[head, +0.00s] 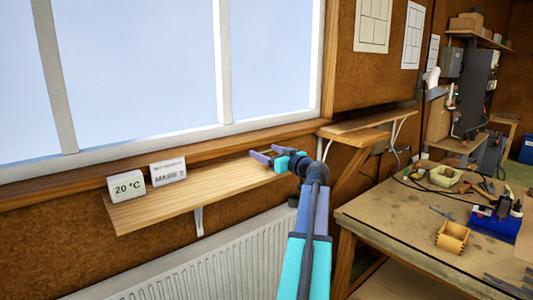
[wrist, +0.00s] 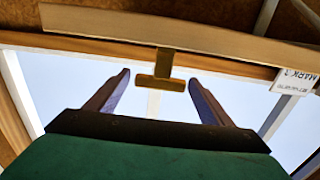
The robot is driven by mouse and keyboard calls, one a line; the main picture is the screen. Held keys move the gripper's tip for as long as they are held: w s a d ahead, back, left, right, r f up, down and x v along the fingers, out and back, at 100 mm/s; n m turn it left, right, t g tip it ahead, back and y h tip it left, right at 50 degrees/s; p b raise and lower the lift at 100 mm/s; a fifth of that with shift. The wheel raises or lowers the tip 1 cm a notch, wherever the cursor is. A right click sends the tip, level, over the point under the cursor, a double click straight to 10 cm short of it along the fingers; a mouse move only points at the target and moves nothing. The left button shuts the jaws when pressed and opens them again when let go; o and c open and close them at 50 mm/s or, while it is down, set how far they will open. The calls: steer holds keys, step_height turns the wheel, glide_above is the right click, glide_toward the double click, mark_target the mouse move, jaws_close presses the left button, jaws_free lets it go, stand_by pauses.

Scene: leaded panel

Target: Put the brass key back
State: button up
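My gripper (head: 262,151) is at the right end of the wooden shelf under the window in the head view, with its two purple fingers pointing left. In the wrist view, which shows the room upside down, my gripper (wrist: 159,77) is open. A brass T-shaped piece, which looks like the brass key (wrist: 160,83), shows between the fingers. Its crossbar lies across the gap and its stem runs towards the shelf edge (wrist: 100,22). Thin gaps show on both sides of it, so it looks ungripped. I cannot make out the key in the head view.
A white 20 °C display (head: 127,187) and a white card (head: 168,171) stand at the left of the shelf (head: 200,195). The window (head: 140,70) is behind, and a radiator (head: 230,255) below. A workbench (head: 400,222) with tools and a small wooden box (head: 452,238) is at right.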

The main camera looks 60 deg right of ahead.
steer(key=shift+s+r, duration=0.1)
stand_by(0.3)
steer(key=b+v, duration=0.3)
steer(key=v, duration=0.8)
steer(key=shift+s, duration=0.4)
steer(key=shift+a, duration=0.1)
stand_by(0.4)
